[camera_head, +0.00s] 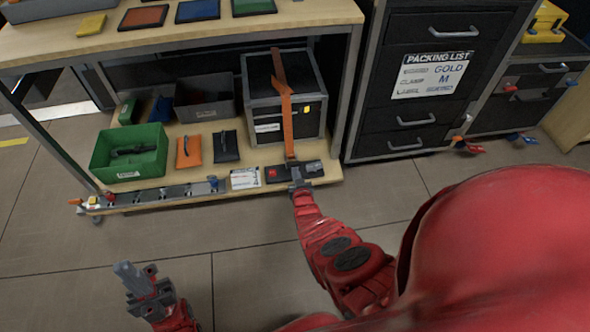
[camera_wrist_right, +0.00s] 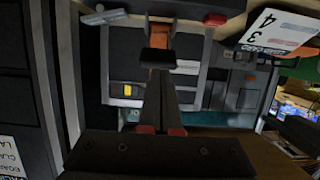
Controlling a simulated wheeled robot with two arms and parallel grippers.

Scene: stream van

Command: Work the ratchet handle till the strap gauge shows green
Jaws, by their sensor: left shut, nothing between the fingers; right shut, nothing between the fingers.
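An orange strap (camera_head: 283,90) runs over a black case (camera_head: 262,97) on the lower shelf and down to a dark ratchet block (camera_head: 315,169) at the shelf's front edge. A small red patch (camera_head: 272,173) shows on the block's left part; I cannot tell surely whether it is the gauge. My right gripper (camera_head: 294,177) is shut and empty at the block, partly covering it; contact is unclear. In the right wrist view its fingers (camera_wrist_right: 160,95) are together below the strap (camera_wrist_right: 158,42). A grey bar (camera_wrist_right: 104,17), possibly the handle, is at the upper left. My left gripper (camera_head: 136,280) is shut and empty over the floor.
A green bin (camera_head: 128,165), an orange pouch (camera_head: 188,152) and a black pouch (camera_head: 226,147) lie left of the case. A white card (camera_head: 245,179) is beside the block. A drawer cabinet (camera_head: 420,85) stands right. The bench top (camera_head: 300,14) overhangs the shelf. Floor in front is clear.

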